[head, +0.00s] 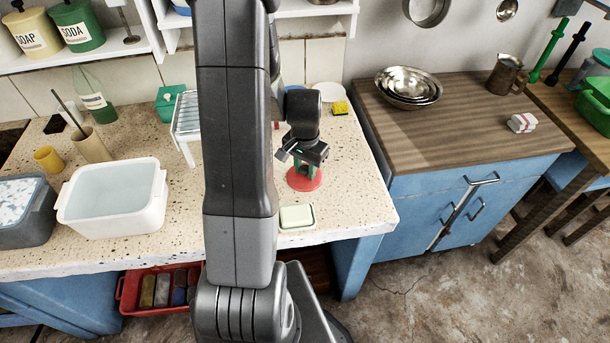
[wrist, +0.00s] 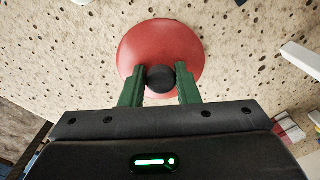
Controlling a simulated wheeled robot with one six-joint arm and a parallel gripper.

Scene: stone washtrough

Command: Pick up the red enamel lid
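The red enamel lid (head: 304,181) is a flat red disc with a round black knob, near the front right of the speckled stone counter. In the wrist view the lid (wrist: 160,38) lies below my gripper, with its black knob (wrist: 161,78) between the green fingers. My gripper (head: 305,170) points down over the lid, and it also shows in the wrist view (wrist: 161,74). The fingers sit close against both sides of the knob, with no clear gap. The lid appears to rest on the counter; the knob is mostly hidden in the head view.
A white dish rack (head: 187,120) stands behind my arm. A white basin (head: 113,197) is at left. A yellow sponge (head: 340,108) lies behind the lid. The counter right of the lid is clear.

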